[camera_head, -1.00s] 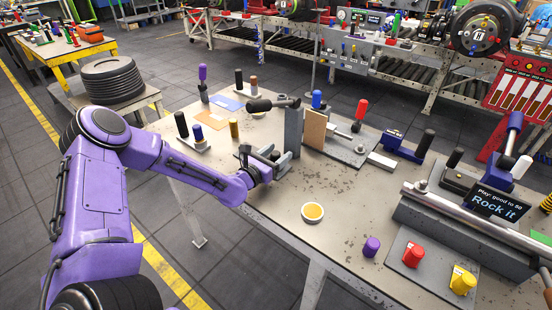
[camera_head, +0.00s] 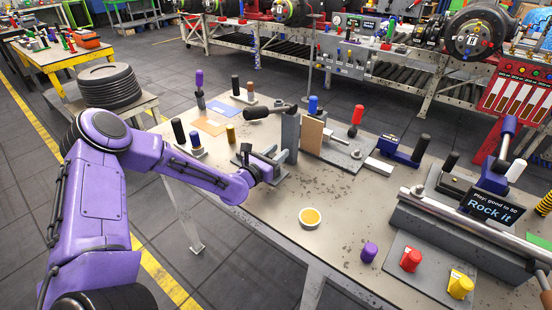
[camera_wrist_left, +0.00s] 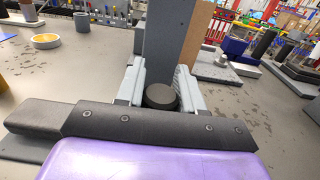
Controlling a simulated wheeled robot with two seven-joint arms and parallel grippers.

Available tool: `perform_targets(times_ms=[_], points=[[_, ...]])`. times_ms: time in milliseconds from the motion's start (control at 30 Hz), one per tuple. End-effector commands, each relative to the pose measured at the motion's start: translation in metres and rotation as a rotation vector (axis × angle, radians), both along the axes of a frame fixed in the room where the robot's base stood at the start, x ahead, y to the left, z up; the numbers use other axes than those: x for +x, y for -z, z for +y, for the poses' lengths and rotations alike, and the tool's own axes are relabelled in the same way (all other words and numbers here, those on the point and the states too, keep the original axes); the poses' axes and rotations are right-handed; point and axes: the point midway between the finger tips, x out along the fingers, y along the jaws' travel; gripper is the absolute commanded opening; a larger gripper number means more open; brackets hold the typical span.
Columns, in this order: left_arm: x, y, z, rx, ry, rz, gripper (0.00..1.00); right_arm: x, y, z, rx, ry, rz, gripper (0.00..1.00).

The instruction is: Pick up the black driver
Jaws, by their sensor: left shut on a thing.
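The post rises just beyond the fingers in the wrist view. My right gripper is not in view.
A black-handled lever (camera_head: 262,111) sticks out left from the post above my gripper. A brown board (camera_head: 312,136) stands behind. Table space between gripper and bowl is clear.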

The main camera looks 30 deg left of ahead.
Motion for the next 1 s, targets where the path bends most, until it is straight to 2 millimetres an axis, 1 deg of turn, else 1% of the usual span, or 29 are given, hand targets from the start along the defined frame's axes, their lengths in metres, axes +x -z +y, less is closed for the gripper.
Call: perform_targets(times_ms=[33, 133, 167, 333, 400, 500, 600, 700, 800, 1000], points=[[0.0, -0.011, 0.0, -0.002, -0.001, -0.005, 0.06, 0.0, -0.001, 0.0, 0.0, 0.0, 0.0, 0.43], [-0.006, -0.029, -0.005, -0.006, 0.0, -0.006, 0.06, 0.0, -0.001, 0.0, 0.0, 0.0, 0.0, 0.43], [-0.01, -0.036, -0.009, -0.008, 0.001, -0.006, 0.06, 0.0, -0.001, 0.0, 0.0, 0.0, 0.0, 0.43], [-0.039, -0.081, -0.034, -0.009, 0.005, -0.008, 0.06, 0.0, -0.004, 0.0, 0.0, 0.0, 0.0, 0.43], [-0.057, -0.088, -0.049, -0.008, 0.005, -0.004, 0.06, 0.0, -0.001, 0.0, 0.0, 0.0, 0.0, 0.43], [-0.078, -0.099, -0.066, -0.005, 0.005, -0.005, 0.06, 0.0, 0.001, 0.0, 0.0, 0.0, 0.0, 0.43], [-0.093, -0.108, -0.078, -0.002, 0.004, -0.003, 0.06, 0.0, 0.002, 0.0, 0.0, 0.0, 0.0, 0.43], [-0.102, -0.113, -0.086, -0.002, 0.002, -0.002, 0.06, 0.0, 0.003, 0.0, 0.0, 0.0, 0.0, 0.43], [-0.107, -0.115, -0.09, -0.001, 0.001, -0.001, 0.06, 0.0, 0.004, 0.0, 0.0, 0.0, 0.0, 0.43], [-0.108, -0.116, -0.09, 0.0, 0.001, 0.0, 0.06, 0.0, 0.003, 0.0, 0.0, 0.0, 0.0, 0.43]])
